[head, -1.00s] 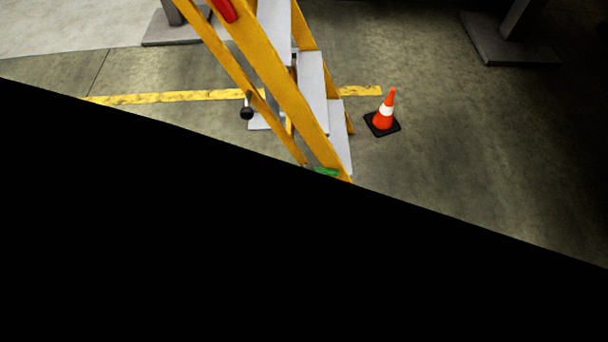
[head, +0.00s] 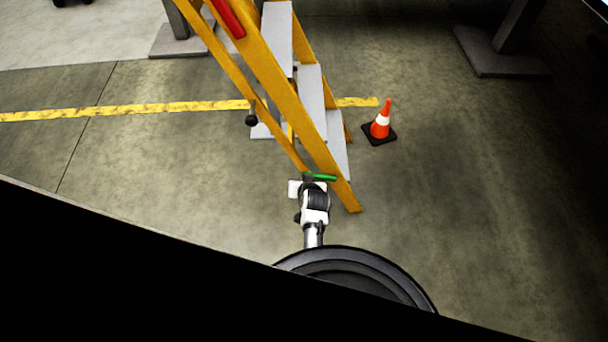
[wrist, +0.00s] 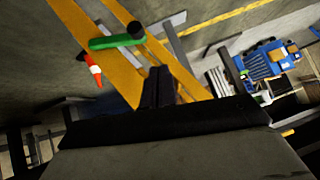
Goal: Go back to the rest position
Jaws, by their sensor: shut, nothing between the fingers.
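My gripper (wrist: 158,75) shows in the wrist view as two dark fingers close together, shut and empty. Behind the fingers are the yellow rails of a stepladder (wrist: 82,35). In the head view my white and black wrist (head: 314,205) is in front of the foot of the yellow stepladder (head: 285,95); the fingertips cannot be made out there. A green bar (head: 322,177) lies across the ladder's lower end in the picture. In the wrist view the green bar (wrist: 105,43) has a black end and is apart from the fingers. I cannot tell what supports it.
An orange cone (head: 381,122) stands on the floor right of the ladder. A yellow floor line (head: 150,108) runs behind it. Grey column bases (head: 500,62) stand farther back. Open floor lies left and right. A blue machine (wrist: 265,60) shows in the wrist view.

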